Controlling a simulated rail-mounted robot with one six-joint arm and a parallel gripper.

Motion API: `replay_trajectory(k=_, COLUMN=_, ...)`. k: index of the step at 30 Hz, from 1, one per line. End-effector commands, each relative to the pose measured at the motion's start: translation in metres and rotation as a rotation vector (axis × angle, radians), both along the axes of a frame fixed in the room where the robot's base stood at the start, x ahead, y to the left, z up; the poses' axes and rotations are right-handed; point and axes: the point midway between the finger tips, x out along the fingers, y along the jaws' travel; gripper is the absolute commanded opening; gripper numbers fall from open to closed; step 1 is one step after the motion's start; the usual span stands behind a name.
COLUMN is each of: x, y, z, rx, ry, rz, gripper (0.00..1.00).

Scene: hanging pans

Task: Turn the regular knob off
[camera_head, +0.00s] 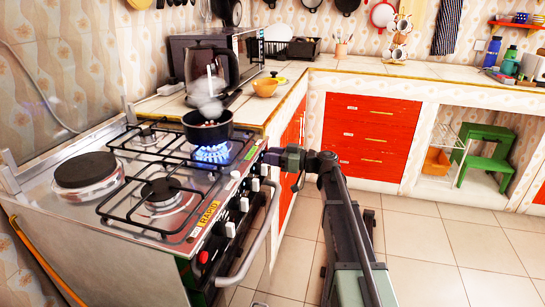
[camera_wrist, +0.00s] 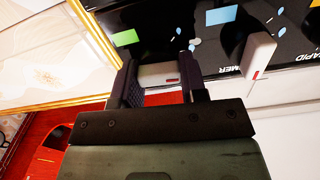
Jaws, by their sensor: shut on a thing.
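The stove (camera_head: 150,242) stands at the left in the head view, with a row of white knobs along its front panel. A blue flame (camera_head: 212,153) burns under a small dark pot (camera_head: 207,130) on the far burner. My gripper (camera_head: 270,157) is at the far end of the knob row. In the wrist view, my gripper (camera_wrist: 158,66) is shut on a white knob (camera_wrist: 158,77), with one finger on each side. Another white knob (camera_wrist: 259,51) with a red mark is to the right, free.
A large burner plate (camera_head: 86,170) and an empty black grate lie on the stovetop. The oven handle (camera_head: 257,240) sticks out below the knobs. The counter (camera_head: 293,98) and red drawers (camera_head: 370,133) are beyond. The tiled floor at right is clear.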

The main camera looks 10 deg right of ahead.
Motion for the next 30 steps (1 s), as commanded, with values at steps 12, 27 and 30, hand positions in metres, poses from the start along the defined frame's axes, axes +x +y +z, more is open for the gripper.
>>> replay_trajectory(k=12, x=0.0011, y=-0.0012, z=-0.0010, rx=0.190, ry=0.345, rz=0.000, gripper=0.16)
replay_trajectory(k=27, x=0.0025, y=-0.0021, z=-0.0026, rx=0.419, ry=0.760, rz=0.000, gripper=0.16)
replay_trajectory(k=30, x=0.0028, y=-0.0022, z=-0.0030, rx=0.465, ry=0.843, rz=0.000, gripper=0.16)
